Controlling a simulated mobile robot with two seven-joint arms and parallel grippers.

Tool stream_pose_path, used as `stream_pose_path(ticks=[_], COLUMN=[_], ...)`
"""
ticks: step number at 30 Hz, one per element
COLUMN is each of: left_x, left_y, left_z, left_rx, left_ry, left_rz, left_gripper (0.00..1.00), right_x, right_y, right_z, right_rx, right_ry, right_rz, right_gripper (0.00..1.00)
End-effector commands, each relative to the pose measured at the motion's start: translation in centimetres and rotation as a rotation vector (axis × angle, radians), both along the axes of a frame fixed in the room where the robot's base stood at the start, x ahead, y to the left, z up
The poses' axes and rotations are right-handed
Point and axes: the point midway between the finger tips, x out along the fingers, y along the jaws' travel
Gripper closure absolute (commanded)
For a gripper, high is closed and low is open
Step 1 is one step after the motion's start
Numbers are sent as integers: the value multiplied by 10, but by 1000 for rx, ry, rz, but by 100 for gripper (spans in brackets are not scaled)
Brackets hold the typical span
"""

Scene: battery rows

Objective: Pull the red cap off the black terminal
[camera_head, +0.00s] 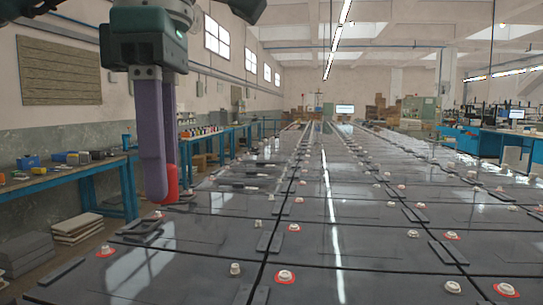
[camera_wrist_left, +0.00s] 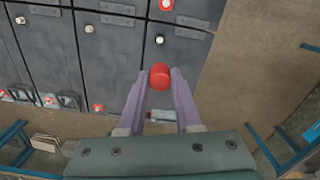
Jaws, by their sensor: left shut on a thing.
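My left gripper (camera_head: 160,190) comes down from the upper left in the head view, with long purple fingers shut on a red cap (camera_head: 172,184). In the left wrist view the red cap (camera_wrist_left: 160,76) sits between the fingertips of my left gripper (camera_wrist_left: 160,84). A small pale-topped terminal (camera_wrist_left: 160,39) shows on the dark battery top beyond the cap, apart from it in the picture. What lies directly under the cap is hidden, and I cannot make out a black terminal for sure. My right gripper is not in view.
Rows of dark grey batteries (camera_head: 330,240) fill the middle, with several pale terminals, some with red rings (camera_head: 285,276). A blue workbench (camera_head: 75,172) with small items stands at the left. Flat slabs (camera_head: 77,229) are stacked on the floor there.

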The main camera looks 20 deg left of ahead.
Motion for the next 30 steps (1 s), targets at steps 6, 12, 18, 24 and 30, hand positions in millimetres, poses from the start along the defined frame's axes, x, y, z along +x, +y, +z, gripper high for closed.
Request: stream_pose_path(ticks=[6,12,18,24,30], left_x=[0,0,0,0,0], left_y=[0,0,0,0,0], left_z=[3,9,18,27,36], left_rx=[0,0,0,0,0], left_ry=[0,0,0,0,0], left_rz=[0,0,0,0,0], left_gripper=[100,100,100,100,100], right_x=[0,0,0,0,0], right_y=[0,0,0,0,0], right_z=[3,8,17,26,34], right_rx=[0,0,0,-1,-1], right_ry=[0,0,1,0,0], right_rz=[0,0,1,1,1], right_gripper=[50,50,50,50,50])
